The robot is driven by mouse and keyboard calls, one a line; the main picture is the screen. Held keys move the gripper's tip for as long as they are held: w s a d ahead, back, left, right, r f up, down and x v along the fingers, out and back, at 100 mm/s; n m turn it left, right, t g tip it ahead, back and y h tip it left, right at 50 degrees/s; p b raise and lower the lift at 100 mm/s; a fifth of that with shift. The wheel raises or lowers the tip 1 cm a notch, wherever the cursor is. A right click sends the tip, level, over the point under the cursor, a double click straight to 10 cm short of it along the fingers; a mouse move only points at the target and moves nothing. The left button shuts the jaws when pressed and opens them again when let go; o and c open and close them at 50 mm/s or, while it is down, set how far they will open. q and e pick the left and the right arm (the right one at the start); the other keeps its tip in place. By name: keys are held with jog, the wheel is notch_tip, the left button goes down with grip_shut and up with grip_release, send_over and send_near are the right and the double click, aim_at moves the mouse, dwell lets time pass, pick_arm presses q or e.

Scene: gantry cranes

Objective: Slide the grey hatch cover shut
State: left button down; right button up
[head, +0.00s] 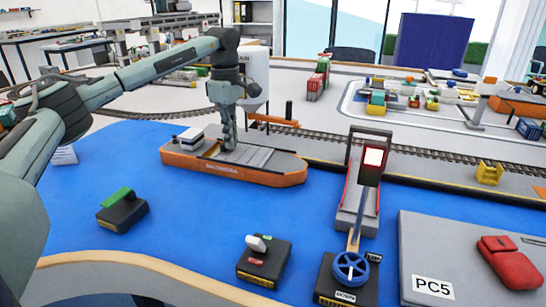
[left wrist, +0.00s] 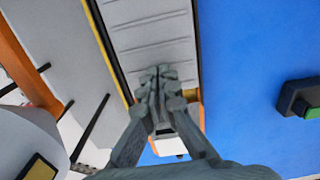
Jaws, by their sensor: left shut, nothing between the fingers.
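The grey hatch cover (head: 257,157) is a ribbed panel on the deck of the orange ship (head: 240,172), right of the white deckhouse. A narrow tan and dark strip of deck shows between deckhouse and cover. My left gripper (head: 229,147) points down at the cover's left part, fingers together and empty. In the left wrist view the ribbed grey cover (left wrist: 148,38) runs up from the shut fingertips (left wrist: 160,78). Whether the fingers touch the cover I cannot tell. The gripper hides part of the deck. My right gripper is not in view.
A rail track (head: 390,155) runs behind the ship.

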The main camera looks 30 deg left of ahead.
pick_arm(q)
jog(key=shift+s+a+p, duration=0.2)
jog(key=shift+a+p, duration=0.05)
jog(key=shift+a, duration=0.55)
jog(key=shift+s+a+p, duration=0.2)
jog(key=shift+a+p, duration=0.05)
jog(key=shift+a, duration=0.5)
jog(key=shift+d+r, duration=0.1)
jog(key=shift+w+d+r+p, duration=0.15)
jog(key=shift+d+p, duration=0.35)
jog(key=shift+p, duration=0.1)
jog(key=shift+r, duration=0.15)
notch_tip(320, 180, up, 10)
jog(key=p, duration=0.1)
jog(key=shift+f, duration=0.2)
